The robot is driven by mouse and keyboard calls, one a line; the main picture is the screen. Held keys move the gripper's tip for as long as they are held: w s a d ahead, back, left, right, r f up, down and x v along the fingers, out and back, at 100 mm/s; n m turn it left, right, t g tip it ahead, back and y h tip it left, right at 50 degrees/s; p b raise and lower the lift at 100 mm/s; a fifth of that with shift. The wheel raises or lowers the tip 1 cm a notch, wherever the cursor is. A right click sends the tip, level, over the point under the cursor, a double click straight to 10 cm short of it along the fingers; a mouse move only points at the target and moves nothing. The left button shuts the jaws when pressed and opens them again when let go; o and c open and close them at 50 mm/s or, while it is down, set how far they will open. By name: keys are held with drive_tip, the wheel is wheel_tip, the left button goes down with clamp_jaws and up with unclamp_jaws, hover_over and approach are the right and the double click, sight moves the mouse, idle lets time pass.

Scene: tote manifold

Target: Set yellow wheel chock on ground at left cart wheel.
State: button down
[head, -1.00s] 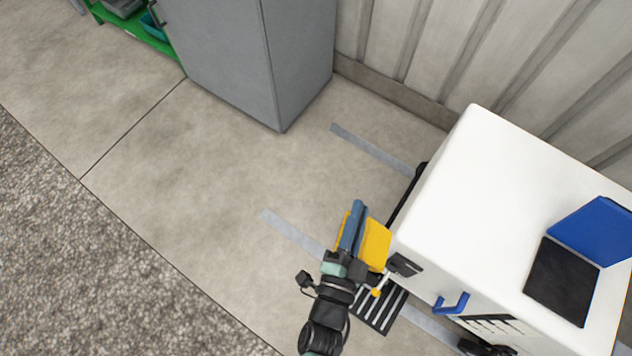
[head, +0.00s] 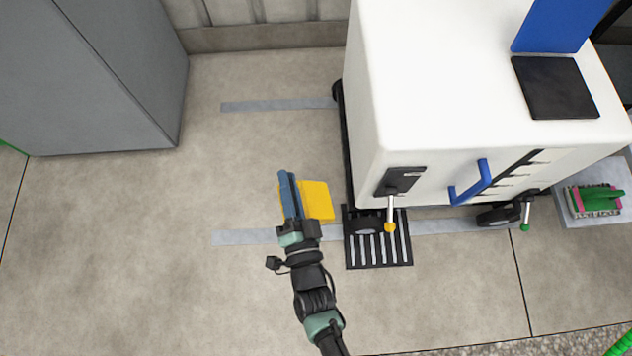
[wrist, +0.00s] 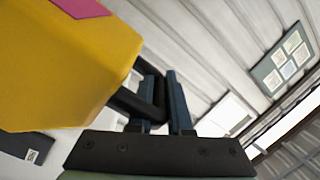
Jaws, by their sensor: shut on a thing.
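The yellow wheel chock (head: 319,200) is in my gripper (head: 290,192), held in front of the white cart's left side in the head view. The blue-grey fingers are shut on it, apparently by a dark handle that shows in the wrist view. The chock (wrist: 60,65) fills the left of the wrist view and has a pink patch on top. The white cart (head: 440,60) stands to the right. Its left wheel (head: 368,226) is dark and partly hidden under the body, by a black slotted grate (head: 378,252). I cannot tell the chock's height above the floor.
A lever with a yellow knob (head: 390,227) hangs from the cart's front, near the left wheel. A blue handle (head: 471,183) juts out beside it. A grey cabinet (head: 90,80) stands at the upper left. Grey floor strips (head: 275,105) run to the cart. Floor left of my arm is clear.

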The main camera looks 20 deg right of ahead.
drive_tip(key=w+d+f+h+b, duration=0.1)
drive_tip(key=d+f+b, duration=0.1)
drive_tip(key=f+b, duration=1.2)
drive_tip(key=w+d+f+m+h+b, duration=0.1)
drive_tip(key=d+f+b, duration=0.1)
drive_tip(key=f+b, duration=1.3)
drive_tip(key=w+d+f+m+h+b, duration=0.1)
drive_tip(key=d+f+b, duration=0.1)
drive_tip(key=f+b, duration=1.3)
wheel_tip(320, 180, down, 6)
drive_tip(key=shift+d+r+g, duration=0.1)
drive_tip(key=shift+d+g, duration=0.2)
drive_tip(key=shift+d, duration=0.05)
drive_tip(key=shift+f, duration=0.55)
drive_tip(key=c, duration=0.8)
unclamp_jaws()
drive_tip(key=shift+o, duration=0.2)
drive_tip(key=shift+f, duration=0.1)
drive_tip(key=p+v, duration=0.4)
drive_tip(key=v, duration=0.9)
drive_tip(key=shift+p, duration=0.4)
